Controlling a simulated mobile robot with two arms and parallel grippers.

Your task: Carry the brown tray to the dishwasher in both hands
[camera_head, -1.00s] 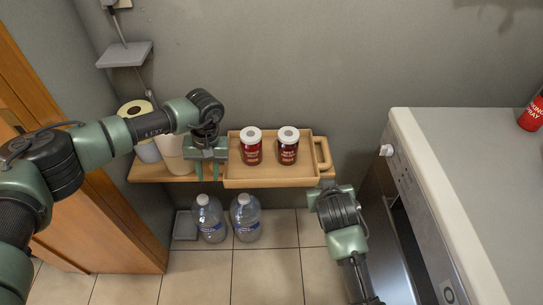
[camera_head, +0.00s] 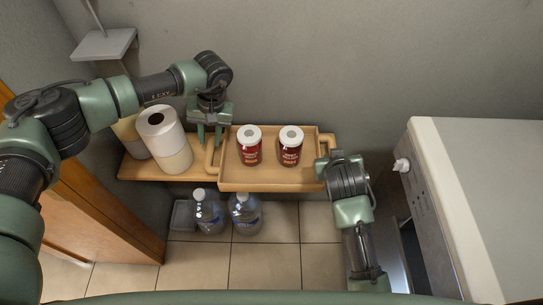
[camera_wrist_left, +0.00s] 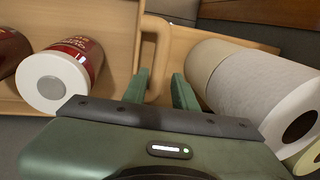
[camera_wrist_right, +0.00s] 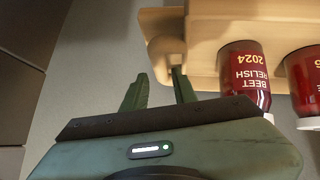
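The brown tray (camera_head: 270,184) sits on a wooden shelf against the wall, with two red jars, (camera_head: 249,152) and (camera_head: 290,152), with white lids standing in it. My left gripper (camera_head: 210,138) is open at the tray's left handle; the left wrist view shows the handle (camera_wrist_left: 155,62) between its spread fingers (camera_wrist_left: 160,90). My right gripper (camera_head: 324,168) is at the tray's right end. In the right wrist view its fingers (camera_wrist_right: 160,90) are apart, with the right handle (camera_wrist_right: 165,55) just beyond them. The dishwasher (camera_head: 437,240) stands at the right, its front mostly seen edge-on.
Paper rolls (camera_head: 163,135) stand on the shelf (camera_head: 128,168) left of the tray, close to my left gripper. Two water bottles, (camera_head: 208,212) and (camera_head: 244,212), stand on the floor below. A wooden door (camera_head: 110,215) is at the left. Tiled floor (camera_head: 280,260) is clear in front.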

